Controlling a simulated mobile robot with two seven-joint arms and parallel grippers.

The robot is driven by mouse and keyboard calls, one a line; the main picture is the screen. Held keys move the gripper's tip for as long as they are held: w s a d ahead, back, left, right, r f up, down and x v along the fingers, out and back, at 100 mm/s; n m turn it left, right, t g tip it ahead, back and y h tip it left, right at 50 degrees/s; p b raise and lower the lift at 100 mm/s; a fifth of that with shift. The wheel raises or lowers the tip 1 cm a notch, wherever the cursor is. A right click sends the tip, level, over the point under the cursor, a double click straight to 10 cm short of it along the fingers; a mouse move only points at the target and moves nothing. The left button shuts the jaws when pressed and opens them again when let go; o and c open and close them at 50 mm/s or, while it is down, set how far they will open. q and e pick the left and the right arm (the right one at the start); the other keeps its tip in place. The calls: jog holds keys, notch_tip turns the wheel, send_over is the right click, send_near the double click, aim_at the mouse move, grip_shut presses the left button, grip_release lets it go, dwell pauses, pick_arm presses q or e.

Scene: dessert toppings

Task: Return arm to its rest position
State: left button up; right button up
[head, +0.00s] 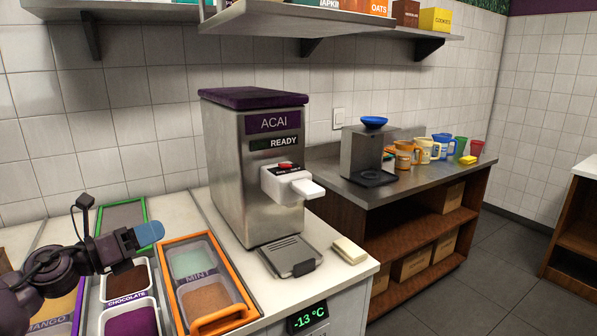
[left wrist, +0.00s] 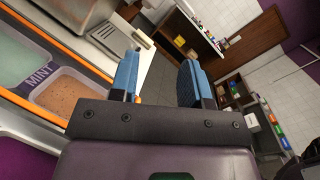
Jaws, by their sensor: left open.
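My left gripper (head: 147,236) is in the lower left of the head view, above the topping bins on the white counter. Its blue fingers are spread apart with nothing between them in the left wrist view (left wrist: 162,78). Beneath and beside it are a chocolate bin (head: 126,299) and an orange-framed tray (head: 243,293) holding a mint bin and a brown topping. The mint label and brown topping also show at the left of the left wrist view (left wrist: 75,100). My right gripper is in neither view.
The steel acai machine (head: 228,190) stands right of the gripper, with a drip tray (head: 290,257) at its base. A pale block (head: 349,250) lies at the counter's right edge. A second counter (head: 420,196) holds a blender-like machine and several cups. A shelf (head: 300,22) hangs above.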

pick_arm(q)
jog(key=s+a+f+n+t+y, duration=0.1)
jog(key=s+a+f+n+y, duration=0.1)
jog(key=s+f+n+y, duration=0.95)
jog(key=s+a+f+n+t+y, duration=0.15)
jog(key=s+f+n+y, duration=0.45)
jog(key=n, duration=1.1)
jog(key=s+d+f+n+g+h, duration=0.1)
jog(key=s+d+f+n+g, duration=0.2)
jog(key=s, duration=0.5)
jog(key=s+f+n+g+h, duration=0.1)
jog(key=s+f+n+g, duration=0.4)
jog(key=s, duration=0.3)
jog(key=s+d+f+n+g+h, duration=0.2)
jog(key=s+f+g, duration=0.1)
jog(key=s+g, duration=0.3)
jog(key=w+f+t, duration=0.7)
jog(key=f+t, duration=0.1)
jog(key=t, duration=0.1)
jog(key=shift+w+f+m, duration=0.3)
jog(key=shift+w+m, duration=0.05)
jog(key=shift+d+t+h, duration=0.1)
jog(key=shift+t+h, duration=0.15)
